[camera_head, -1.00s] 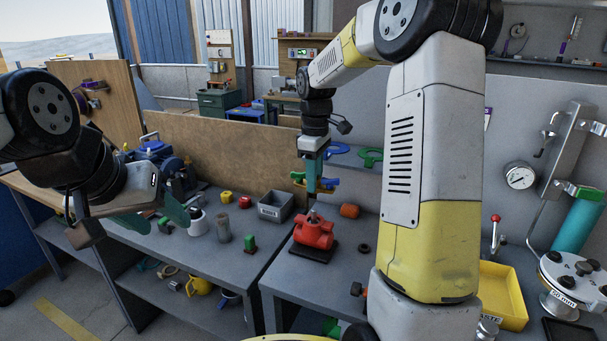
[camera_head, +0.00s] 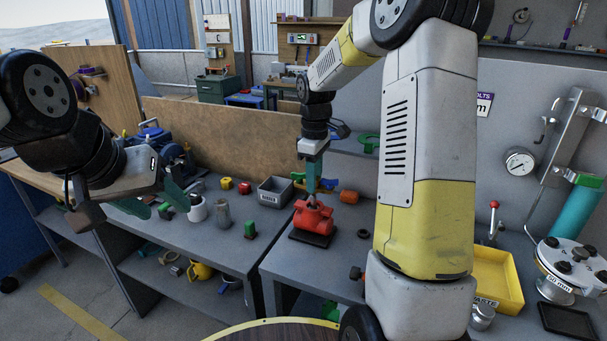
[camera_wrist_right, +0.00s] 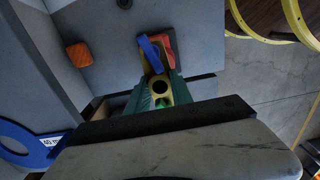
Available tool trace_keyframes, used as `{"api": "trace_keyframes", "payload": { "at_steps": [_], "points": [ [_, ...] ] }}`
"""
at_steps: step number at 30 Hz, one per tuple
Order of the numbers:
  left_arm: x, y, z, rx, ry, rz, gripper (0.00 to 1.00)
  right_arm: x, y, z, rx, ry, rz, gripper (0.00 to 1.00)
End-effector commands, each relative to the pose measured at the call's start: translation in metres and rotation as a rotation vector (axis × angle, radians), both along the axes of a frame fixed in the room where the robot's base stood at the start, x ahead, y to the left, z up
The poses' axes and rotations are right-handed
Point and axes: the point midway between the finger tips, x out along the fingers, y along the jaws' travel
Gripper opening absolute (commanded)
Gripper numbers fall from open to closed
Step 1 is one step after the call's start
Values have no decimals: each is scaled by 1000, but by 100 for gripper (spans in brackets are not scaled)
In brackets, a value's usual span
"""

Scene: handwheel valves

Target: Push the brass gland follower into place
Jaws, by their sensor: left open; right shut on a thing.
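The red valve body (camera_head: 312,217) sits on a dark plate on the right-hand bench; part of it shows in the right wrist view (camera_wrist_right: 170,48). My right gripper (camera_head: 312,182) points down just over the valve's grey stem; whether it touches is not clear. In the right wrist view its green fingers (camera_wrist_right: 157,84) are shut around a brass-yellow piece with a dark round hole (camera_wrist_right: 159,72), which looks like the gland follower. A blue part (camera_wrist_right: 150,54) lies beyond it, against the red body. My left gripper (camera_head: 128,198) is open and empty above the left bench.
A grey bin (camera_head: 275,191), an orange cylinder (camera_head: 349,197) and a dark ring (camera_head: 363,233) stand around the valve. A yellow waste tray (camera_head: 497,280) is at the right. Several small parts lie on the left bench. A brown board (camera_head: 225,130) rises behind.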

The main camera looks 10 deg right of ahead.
Motion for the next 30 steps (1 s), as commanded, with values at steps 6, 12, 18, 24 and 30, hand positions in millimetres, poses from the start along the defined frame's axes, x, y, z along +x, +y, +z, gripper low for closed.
{"api": "trace_keyframes", "payload": {
  "at_steps": [6, 12, 18, 24, 30],
  "points": [
    [0, 0, 0, 0, 0, 0, 53, 0, 0, 0, 0, -1, 0, 0],
    [0, 0, 0, 0, 0, 0, 53, 0, 0, -6, 0, 0, 0, 0],
    [0, 0, 0, 0, 0, 0, 53, 0, 0, -14, 0, 0, 0, 0],
    [0, 0, 0, 0, 0, 0, 53, 0, 0, -23, 1, 1, 0, 0],
    [0, 0, 0, 0, 0, 0, 53, 0, 0, -31, 0, 0, 0, 0]
  ]
}}
